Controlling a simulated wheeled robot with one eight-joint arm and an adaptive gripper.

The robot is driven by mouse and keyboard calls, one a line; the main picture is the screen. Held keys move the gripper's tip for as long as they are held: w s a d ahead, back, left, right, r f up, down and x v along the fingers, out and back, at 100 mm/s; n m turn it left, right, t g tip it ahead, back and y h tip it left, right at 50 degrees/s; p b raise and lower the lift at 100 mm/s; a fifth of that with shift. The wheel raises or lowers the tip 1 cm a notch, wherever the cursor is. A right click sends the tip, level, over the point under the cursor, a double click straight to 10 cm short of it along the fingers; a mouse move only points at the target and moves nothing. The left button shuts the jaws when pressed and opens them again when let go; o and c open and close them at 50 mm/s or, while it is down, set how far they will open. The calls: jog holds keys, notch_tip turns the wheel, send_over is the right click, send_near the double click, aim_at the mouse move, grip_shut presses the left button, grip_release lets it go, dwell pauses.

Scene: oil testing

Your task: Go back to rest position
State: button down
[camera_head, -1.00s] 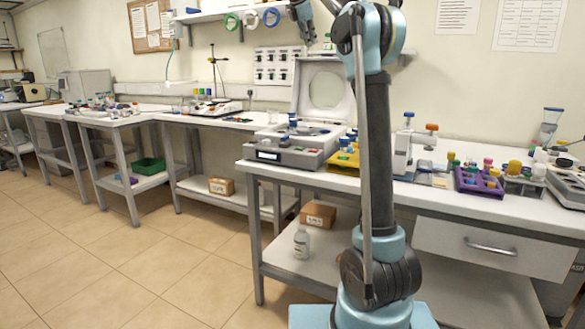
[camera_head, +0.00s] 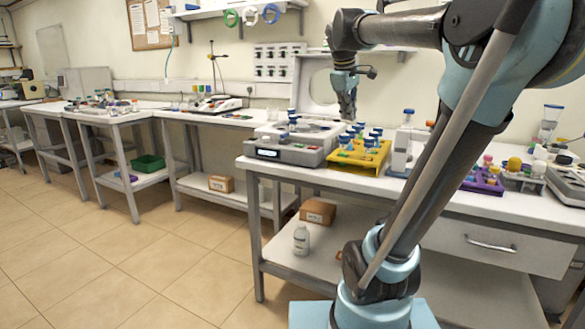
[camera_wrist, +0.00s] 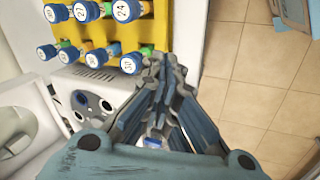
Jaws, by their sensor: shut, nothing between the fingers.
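My gripper (camera_head: 348,115) hangs from my bent arm, pointing down above the bench, near the left back of the yellow rack. In the wrist view my gripper (camera_wrist: 157,68) has its fingers together with nothing held between them. The yellow rack (camera_head: 350,160) stands on the bench and holds several blue-capped vials. It also shows at the top of the wrist view (camera_wrist: 157,30), where numbers are readable on some blue caps. The fingertips look close to the rack's edge there; I cannot tell the exact gap.
A white machine (camera_head: 292,154) with a raised lid stands left of the yellow rack. A white and blue device (camera_head: 401,155) and a purple rack (camera_head: 481,182) stand to the right. Shelves hang on the wall behind. The tiled floor (camera_head: 170,265) at left is clear.

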jog(key=s+f+m+y, duration=0.1)
jog(key=s+f+m, duration=0.3)
jog(key=s+f, duration=0.8)
jog(key=s+f+m+g+y, duration=0.1)
jog(key=s+f+m, duration=0.4)
jog(key=s+f, duration=0.7)
notch_tip(320, 180, down, 8)
jog(key=shift+d+f, duration=0.2)
jog(key=shift+d, duration=0.25)
jog(key=shift+w+f, duration=0.2)
jog(key=shift+w, duration=0.2)
